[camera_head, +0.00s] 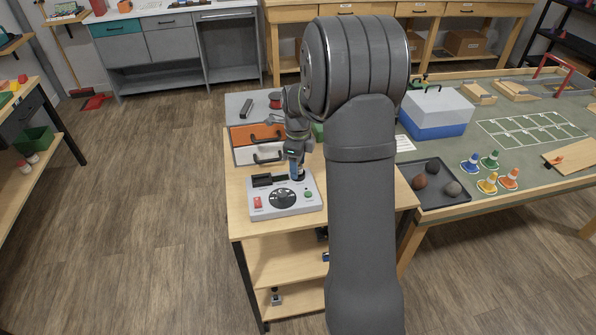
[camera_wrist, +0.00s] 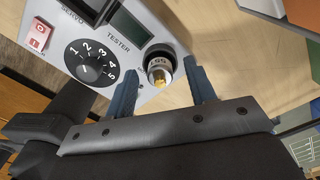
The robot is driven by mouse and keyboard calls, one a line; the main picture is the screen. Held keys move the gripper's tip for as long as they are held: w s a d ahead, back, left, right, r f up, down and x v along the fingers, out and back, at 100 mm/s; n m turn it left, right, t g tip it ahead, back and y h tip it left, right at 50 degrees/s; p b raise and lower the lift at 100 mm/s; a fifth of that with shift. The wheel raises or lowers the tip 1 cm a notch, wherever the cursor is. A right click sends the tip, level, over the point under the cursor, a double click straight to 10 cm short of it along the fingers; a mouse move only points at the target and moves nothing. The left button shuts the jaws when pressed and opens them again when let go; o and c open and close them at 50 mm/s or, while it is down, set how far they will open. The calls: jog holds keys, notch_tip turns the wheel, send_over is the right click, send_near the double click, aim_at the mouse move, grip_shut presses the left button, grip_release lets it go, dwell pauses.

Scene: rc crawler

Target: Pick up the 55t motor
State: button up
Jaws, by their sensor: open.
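A small silver motor (camera_wrist: 160,66) with a brass-coloured shaft and a dark rim around it sits at the corner of the grey tester in the wrist view. Its label is only partly readable, so I cannot confirm 55t. My gripper (camera_wrist: 159,70) is open, with one blue finger on each side of the motor. I cannot tell whether the fingers touch it. In the head view, my gripper (camera_head: 297,170) points down over the back right of the tester (camera_head: 265,208), and the motor is hidden there.
The tester has a numbered dial (camera_wrist: 90,62), a red switch (camera_wrist: 39,35) and a display. It stands on a wooden bench (camera_head: 243,228).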

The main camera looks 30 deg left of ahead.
jog(key=shift+f, duration=0.25)
grip_shut()
jog(key=shift+r, duration=0.1)
